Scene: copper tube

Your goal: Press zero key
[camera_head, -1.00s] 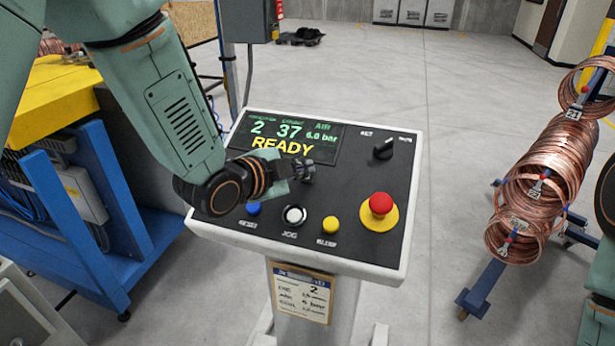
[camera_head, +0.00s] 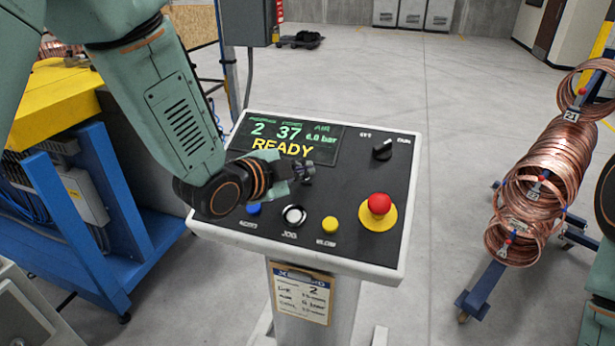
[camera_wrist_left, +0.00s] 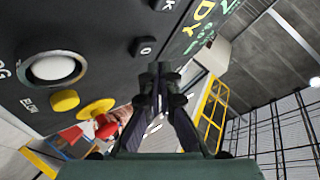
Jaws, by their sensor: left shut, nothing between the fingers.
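The control panel (camera_head: 345,215) is a black sloped face in a white frame on a pedestal. A small dark key marked 0 (camera_wrist_left: 143,47) shows in the left wrist view, beside the fingertips. In the head view I cannot make it out; my left arm and gripper cover that part of the panel. My left gripper (camera_head: 304,171) is over the panel just below the display. In the left wrist view its fingers (camera_wrist_left: 160,74) are shut and empty, close to the panel. I cannot tell whether they touch it. My right gripper is not in view.
The display (camera_head: 290,138) reads READY. Near the gripper are a blue button (camera_head: 253,209), a white jog button (camera_head: 294,215), a yellow button (camera_head: 330,224) and a red emergency stop (camera_head: 379,204). A black knob (camera_head: 383,149) sits upper right. Copper coils (camera_head: 545,175) stand right.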

